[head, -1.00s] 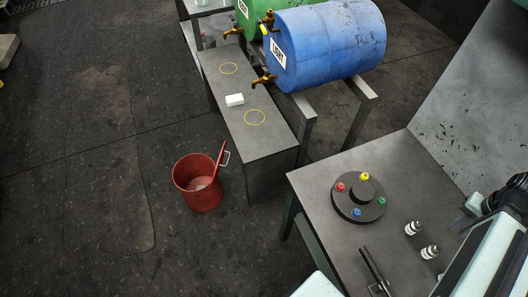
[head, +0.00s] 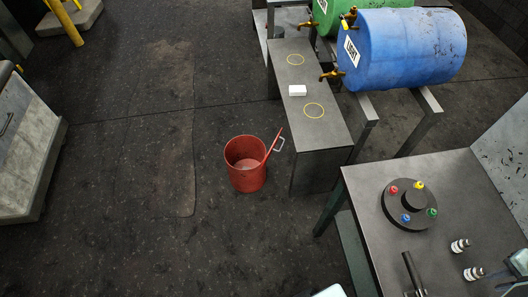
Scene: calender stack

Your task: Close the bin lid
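The red round bin (head: 246,180) stands upright on the dark floor near the middle of the head view. Its top is open and I can see down to its pale inside bottom. A thin red piece, which looks like the lid (head: 273,144) seen edge-on, stands up tilted at the right side of the rim. A grey handle (head: 281,145) sticks out from its right face. My gripper is not in view.
A low grey bench (head: 320,155) stands right of the bin, with a white block (head: 297,91) on it. A blue barrel (head: 410,50) lies behind. A grey table (head: 375,190) fills the lower right. A grey cabinet (head: 25,150) stands left. Floor left of the bin is clear.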

